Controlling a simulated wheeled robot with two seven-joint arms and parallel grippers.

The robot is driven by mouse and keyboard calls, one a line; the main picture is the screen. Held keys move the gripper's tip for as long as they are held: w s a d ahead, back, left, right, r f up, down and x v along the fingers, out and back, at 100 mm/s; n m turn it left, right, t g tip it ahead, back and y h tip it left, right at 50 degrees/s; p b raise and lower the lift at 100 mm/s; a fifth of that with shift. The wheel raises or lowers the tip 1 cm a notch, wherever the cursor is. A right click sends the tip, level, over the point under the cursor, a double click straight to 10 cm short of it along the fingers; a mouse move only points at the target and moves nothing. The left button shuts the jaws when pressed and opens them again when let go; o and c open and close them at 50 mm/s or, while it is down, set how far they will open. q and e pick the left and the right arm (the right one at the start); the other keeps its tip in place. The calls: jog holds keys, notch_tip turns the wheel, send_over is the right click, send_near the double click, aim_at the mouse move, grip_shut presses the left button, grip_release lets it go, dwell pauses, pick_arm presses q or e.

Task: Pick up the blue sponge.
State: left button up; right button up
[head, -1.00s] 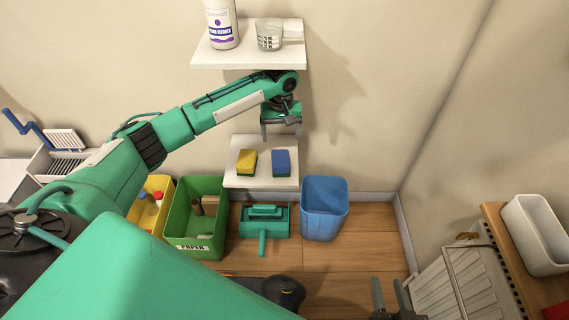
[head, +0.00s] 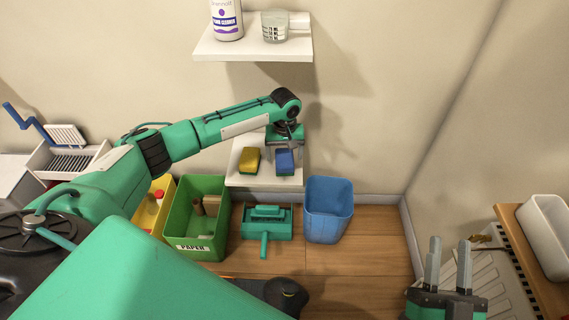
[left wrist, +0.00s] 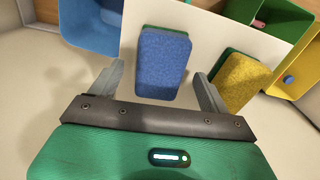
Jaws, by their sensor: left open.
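The blue sponge (head: 285,162) lies on the lower white shelf (head: 240,176), with a green layer under its blue top. In the left wrist view the blue sponge (left wrist: 163,62) shows ahead of and between the two fingers. My left gripper (head: 285,152) is open and empty, pointing down just over the sponge. In the left wrist view its fingers (left wrist: 156,92) stand on either side of the sponge's near end; whether they touch it cannot be told. My right gripper (head: 449,262) is open and empty at the lower right, its two fingers pointing up.
A yellow sponge (head: 250,160) lies left of the blue one on the same shelf. An upper shelf (head: 252,50) holds a bottle (head: 227,20) and a glass cup (head: 275,27). Below stand a green bin (head: 180,220), a blue bin (head: 328,225) and a teal dustpan (head: 266,226).

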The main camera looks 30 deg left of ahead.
pick_arm(q)
jog(key=shift+f+b, duration=0.35)
jog(key=shift+f, duration=0.95)
pick_arm(e)
jog(key=shift+s+d+r+t, duration=0.25)
jog(key=shift+r+t, duration=0.2)
jog(key=shift+r, duration=0.2)
jog(key=shift+s+d+r+t, duration=0.1)
jog(key=shift+d+r+t, duration=0.1)
jog(key=shift+r+t, duration=0.4)
jog(key=shift+s+d+r+t, duration=0.25)
jog(key=shift+r+t, duration=0.1)
jog(key=shift+r, duration=0.4)
pick_arm(q)
jog(key=c, duration=1.1)
jog(key=shift+o, duration=0.2)
jog(key=shift+r, duration=0.1)
